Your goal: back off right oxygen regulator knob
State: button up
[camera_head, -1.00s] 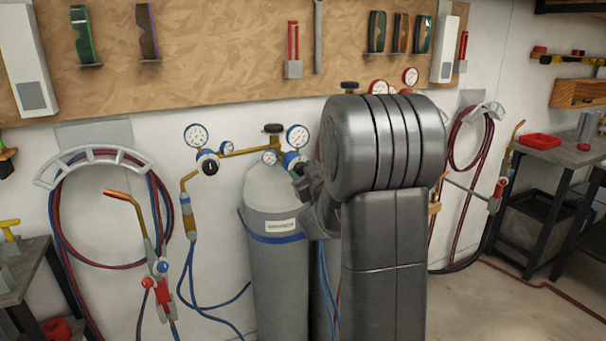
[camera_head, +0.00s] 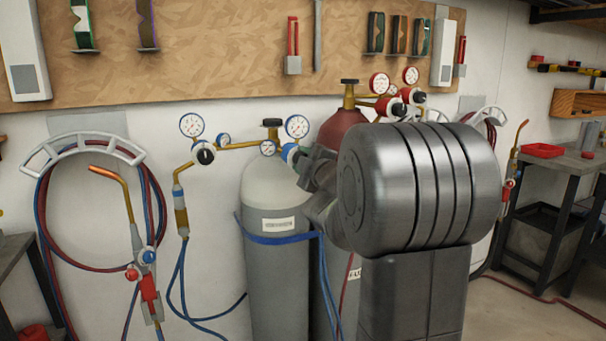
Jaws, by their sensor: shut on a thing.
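The right oxygen regulator (camera_head: 289,153), with a blue body, sits on the right of the grey cylinder's valve under a white gauge (camera_head: 297,127). My gripper (camera_head: 302,162) reaches it from the right and is shut on its knob, which the jaws mostly hide. The fingertips are small and partly hidden by my wrist. The left oxygen regulator (camera_head: 203,153) has a black knob and stands clear of my gripper, at the left end of the brass pipe (camera_head: 238,147). The grey oxygen cylinder (camera_head: 270,200) stands upright below, with a blue strap.
A dark red cylinder (camera_head: 338,130) with red-rimmed gauges (camera_head: 380,83) stands behind my arm. Coiled hoses (camera_head: 42,215) and a torch (camera_head: 140,255) hang at left. Blue hoses (camera_head: 322,270) run down beside the grey cylinder. A bench (camera_head: 560,160) stands at right.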

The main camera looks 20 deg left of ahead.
jog(key=n+b, duration=0.3)
jog(key=n, duration=0.1)
jog(key=shift+f+n, duration=0.15)
jog(key=shift+n, duration=0.15)
jog(key=shift+n+b, duration=1.15)
jog(key=shift+n, duration=0.75)
jog(key=o, duration=1)
jog(key=shift+r, duration=0.2)
jog(key=p+v, duration=0.1)
jog(key=v, duration=1.2)
jog(key=shift+s+d+p, duration=0.25)
jog(key=shift+d+p, duration=0.1)
